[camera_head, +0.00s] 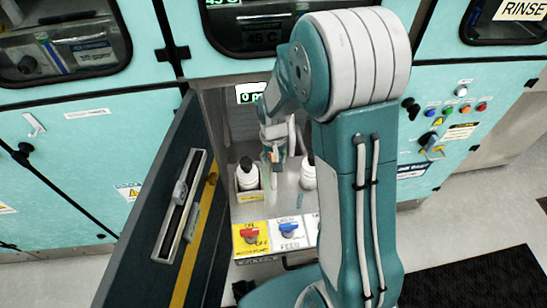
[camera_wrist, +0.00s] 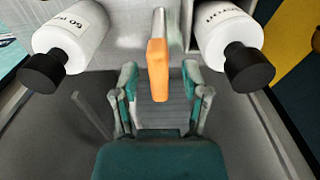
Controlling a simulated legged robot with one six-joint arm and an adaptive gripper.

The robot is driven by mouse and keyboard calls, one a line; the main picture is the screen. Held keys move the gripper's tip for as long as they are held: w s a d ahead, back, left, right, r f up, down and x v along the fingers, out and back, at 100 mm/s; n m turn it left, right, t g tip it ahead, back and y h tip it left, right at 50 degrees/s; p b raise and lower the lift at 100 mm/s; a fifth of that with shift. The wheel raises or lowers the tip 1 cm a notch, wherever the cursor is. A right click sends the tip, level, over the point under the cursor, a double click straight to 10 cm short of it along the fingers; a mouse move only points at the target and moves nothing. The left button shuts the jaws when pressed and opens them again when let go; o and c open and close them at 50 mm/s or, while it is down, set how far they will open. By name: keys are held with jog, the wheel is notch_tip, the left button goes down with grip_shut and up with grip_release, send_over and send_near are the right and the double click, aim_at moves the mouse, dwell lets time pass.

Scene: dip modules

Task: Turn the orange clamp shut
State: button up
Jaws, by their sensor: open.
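The orange clamp (camera_wrist: 158,70) shows in the wrist view as an upright orange handle on a pale stem, above the middle of the picture. My gripper (camera_wrist: 159,85) is open, with one finger on each side of the orange handle. I cannot tell whether either finger touches it. In the head view my gripper (camera_head: 274,155) reaches into the open bay behind my arm. The clamp is too small there to make out clearly.
Two white bottles with black caps flank the clamp, one on the left (camera_wrist: 70,42) and one on the right (camera_wrist: 232,42). An open dark door (camera_head: 165,215) stands left of the bay. A panel with red (camera_head: 250,236) and blue (camera_head: 289,229) valve handles lies in front.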

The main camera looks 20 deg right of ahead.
grip_shut()
jog(key=n, duration=0.4)
jog(key=shift+n, duration=0.4)
jog(key=n, duration=0.4)
jog(key=shift+n, duration=0.3)
jog(key=n, duration=0.4)
jog(key=shift+s, duration=0.1)
jog(key=shift+n, duration=2.3)
